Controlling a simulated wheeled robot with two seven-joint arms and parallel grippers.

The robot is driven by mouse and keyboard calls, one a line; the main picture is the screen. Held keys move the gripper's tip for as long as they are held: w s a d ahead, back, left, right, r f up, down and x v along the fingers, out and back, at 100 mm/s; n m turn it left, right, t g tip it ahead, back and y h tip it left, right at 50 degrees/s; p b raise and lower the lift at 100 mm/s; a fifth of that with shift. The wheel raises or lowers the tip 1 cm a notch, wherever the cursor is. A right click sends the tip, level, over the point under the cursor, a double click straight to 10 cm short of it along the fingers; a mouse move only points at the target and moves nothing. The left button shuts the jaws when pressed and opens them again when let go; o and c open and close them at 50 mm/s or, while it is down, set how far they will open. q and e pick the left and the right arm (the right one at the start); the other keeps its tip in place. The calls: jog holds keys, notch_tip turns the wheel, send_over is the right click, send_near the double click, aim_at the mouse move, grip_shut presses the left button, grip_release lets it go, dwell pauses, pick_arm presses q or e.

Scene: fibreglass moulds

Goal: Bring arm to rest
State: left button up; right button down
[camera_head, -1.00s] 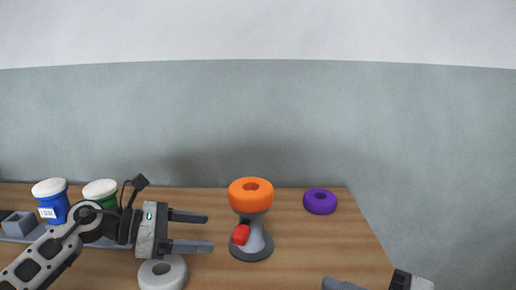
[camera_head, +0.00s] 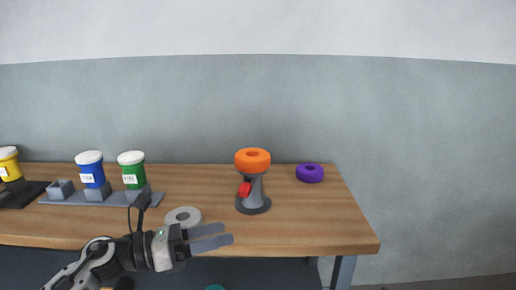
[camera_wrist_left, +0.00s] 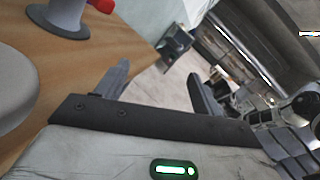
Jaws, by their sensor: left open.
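My left gripper (camera_head: 230,234) is open and empty at the table's front edge in the head view, pointing right. In the left wrist view its two fingers (camera_wrist_left: 158,90) stand apart with nothing between them. The wooden table (camera_head: 320,232) lies behind it. A grey stand (camera_head: 254,203) with a red part (camera_head: 244,189) carries an orange ring (camera_head: 253,160). A light grey ring (camera_head: 184,216) lies on the table just behind the gripper. A purple ring (camera_head: 310,173) lies at the back right. My right gripper is not in view.
A grey rack (camera_head: 70,199) at the left holds a blue jar (camera_head: 92,172) and a green jar (camera_head: 133,172). A yellow jar (camera_head: 10,165) stands on a black base (camera_head: 27,193) farther left. The table's right front is clear.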

pick_arm(q)
jog(key=s+a+f+m+t+y+p, duration=0.1)
jog(key=s+f+m+y, duration=0.5)
jog(key=m, duration=0.8)
jog(key=s+a+f+m+t+y+p, duration=0.2)
jog(key=s+f+m+y, duration=0.5)
jog(key=s+f+m, duration=0.6)
jog(key=shift+s+a+f+m+t+y+p, duration=0.15)
jog(key=shift+s+a+m+t+y+p, duration=0.15)
jog(key=shift+a+m+t, duration=0.7)
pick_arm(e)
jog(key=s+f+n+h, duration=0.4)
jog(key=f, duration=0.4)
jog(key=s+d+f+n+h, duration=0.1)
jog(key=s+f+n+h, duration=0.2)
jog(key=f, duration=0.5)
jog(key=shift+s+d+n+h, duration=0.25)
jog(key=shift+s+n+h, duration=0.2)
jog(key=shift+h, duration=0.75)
pick_arm(q)
jog(key=shift+a, duration=0.25)
